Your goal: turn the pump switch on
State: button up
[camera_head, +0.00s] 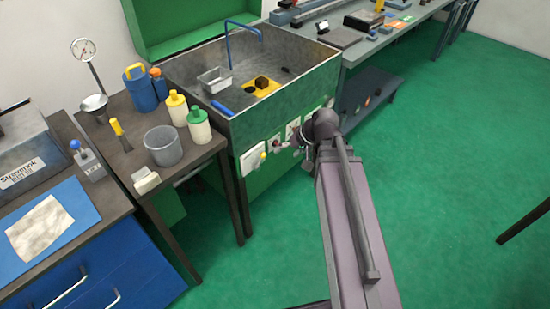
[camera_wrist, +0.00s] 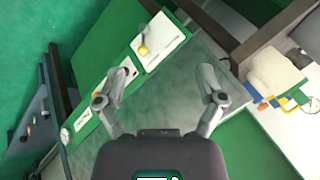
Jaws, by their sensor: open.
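A white plate with a yellow-tipped lever (camera_head: 253,157) is on the green front of the wash tank, and it also shows near the top of the wrist view (camera_wrist: 160,40). Its label is too small to read, so I cannot tell for sure that it is the pump switch. More white control plates (camera_head: 293,129) sit to its right on the same front. My gripper (camera_wrist: 162,78) is open and empty in front of the tank, with its fingers apart. The yellow-tipped lever shows beyond the fingertips, a little left of their middle, and nothing touches it. One plate is partly behind the left finger.
The metal wash tank (camera_head: 300,85) holds a blue tap, a small basket and a yellow item. A dark side table (camera_head: 115,150) with bottles and a grey cup stands left of it. A grey bench (camera_head: 385,38) stands right. The green floor (camera_head: 450,180) is clear at right.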

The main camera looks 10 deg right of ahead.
jog(key=w+d+f+m+t+y+b, duration=0.15)
jog(key=w+f+t+y+b, duration=0.35)
jog(key=f+b, duration=0.85)
jog(key=m+t+b, duration=0.3)
jog(key=t+b, duration=0.3)
jog(key=b, duration=1.5)
send_near(277, 145)
jog(key=s+d+f, duration=0.2)
jog(key=s+d, duration=0.2)
jog(key=shift+w+a+r, duration=0.2)
jog(key=shift+r, duration=0.05)
jog(key=shift+w+a, duration=0.1)
jog(key=shift+w, duration=0.05)
jog(key=x, duration=1.3)
jog(key=shift+w, duration=0.3)
